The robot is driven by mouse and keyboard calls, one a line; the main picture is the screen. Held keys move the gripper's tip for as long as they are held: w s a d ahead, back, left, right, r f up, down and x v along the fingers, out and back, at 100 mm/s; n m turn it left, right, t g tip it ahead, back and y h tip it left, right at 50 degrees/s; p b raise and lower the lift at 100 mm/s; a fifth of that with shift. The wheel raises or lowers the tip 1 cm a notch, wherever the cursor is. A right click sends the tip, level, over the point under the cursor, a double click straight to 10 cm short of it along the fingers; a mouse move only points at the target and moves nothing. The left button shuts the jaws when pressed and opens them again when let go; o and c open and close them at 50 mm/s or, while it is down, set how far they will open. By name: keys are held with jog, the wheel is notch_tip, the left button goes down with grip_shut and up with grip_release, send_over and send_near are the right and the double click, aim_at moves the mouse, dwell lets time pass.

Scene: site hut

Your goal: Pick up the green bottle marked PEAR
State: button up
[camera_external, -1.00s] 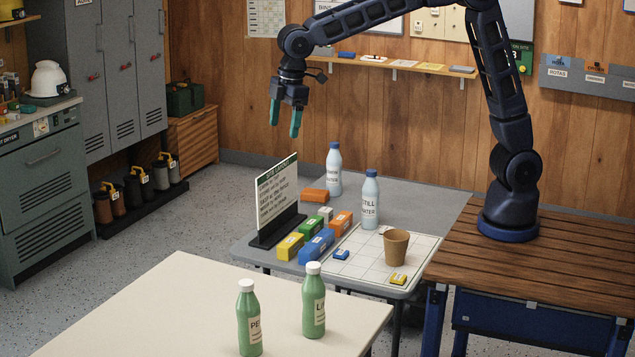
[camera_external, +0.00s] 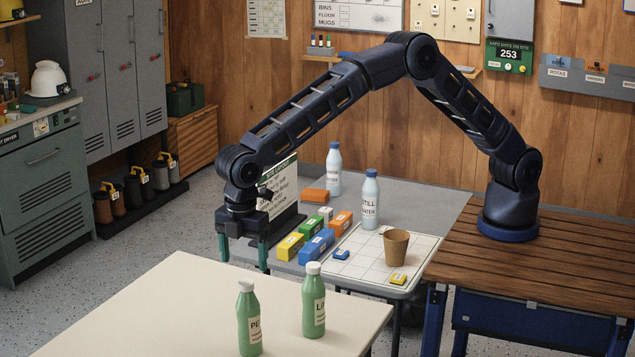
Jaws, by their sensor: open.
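The green bottle marked with a label starting "PE" (camera_external: 249,319) stands upright on the cream table (camera_external: 160,308) in the foreground. It has a white cap. A second green bottle with a label starting "LI" (camera_external: 314,301) stands upright to its right and a little further back. My gripper (camera_external: 244,266) points down with its teal fingers apart and nothing between them. In the picture it is above the PE bottle, near the far edge of the cream table. I cannot tell its exact distance from the bottle.
A grey table (camera_external: 424,198) behind holds two water bottles (camera_external: 369,203), several coloured boxes (camera_external: 317,246), a brown cup (camera_external: 396,248) and a sign (camera_external: 284,186) partly behind my arm. The left part of the cream table is clear.

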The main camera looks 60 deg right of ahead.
aim_at(246, 296)
jog(key=shift+f, duration=5.5)
jog(key=c, duration=1.3)
